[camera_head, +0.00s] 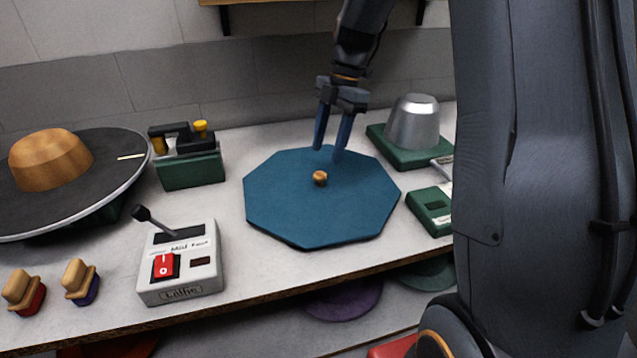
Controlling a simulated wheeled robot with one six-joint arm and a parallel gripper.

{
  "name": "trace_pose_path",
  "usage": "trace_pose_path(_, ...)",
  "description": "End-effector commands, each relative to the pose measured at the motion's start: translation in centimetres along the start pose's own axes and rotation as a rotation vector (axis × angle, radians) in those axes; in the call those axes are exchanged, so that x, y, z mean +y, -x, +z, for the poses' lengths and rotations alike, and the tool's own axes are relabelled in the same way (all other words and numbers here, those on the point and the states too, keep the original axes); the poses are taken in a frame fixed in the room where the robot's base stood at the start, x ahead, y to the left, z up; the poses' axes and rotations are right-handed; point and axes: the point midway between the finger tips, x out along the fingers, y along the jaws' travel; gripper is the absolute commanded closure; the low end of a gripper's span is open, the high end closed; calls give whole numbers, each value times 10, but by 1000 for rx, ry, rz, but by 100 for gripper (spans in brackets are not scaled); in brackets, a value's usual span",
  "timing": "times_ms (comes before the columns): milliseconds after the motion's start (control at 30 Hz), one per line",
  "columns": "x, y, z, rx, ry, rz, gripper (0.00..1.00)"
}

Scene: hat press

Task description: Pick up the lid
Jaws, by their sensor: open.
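The lid (290,205) looks like a flat blue octagonal plate with a small round wooden knob (320,178) near its middle. It lies in the middle of the worktop. My gripper (328,156) is open, with its two blue fingers pointing down above the back part of the lid. The fingertips appear just behind and above the knob, with nothing between them. I cannot tell their exact height over the lid.
A silver dome on a green base (413,124) stands right of the lid. A grey switch box (180,264), a green box (190,168) and a round tilted disc with a wooden hat form (52,160) are on the left. Two small brushes (80,282) lie front left.

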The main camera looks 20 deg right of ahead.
Motion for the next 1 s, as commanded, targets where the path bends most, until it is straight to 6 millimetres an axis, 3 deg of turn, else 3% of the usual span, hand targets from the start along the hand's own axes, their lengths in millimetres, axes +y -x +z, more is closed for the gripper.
trace_pose_path(500,-5,-61,-6,1,3,-4,53)
trace_pose_path(767,-4,-65,-4,-1,1,0,53)
trace_pose_path(833,-4,-65,-4,-1,1,0,59)
trace_pose_path(1000,-4,-64,-4,-1,1,0,88)
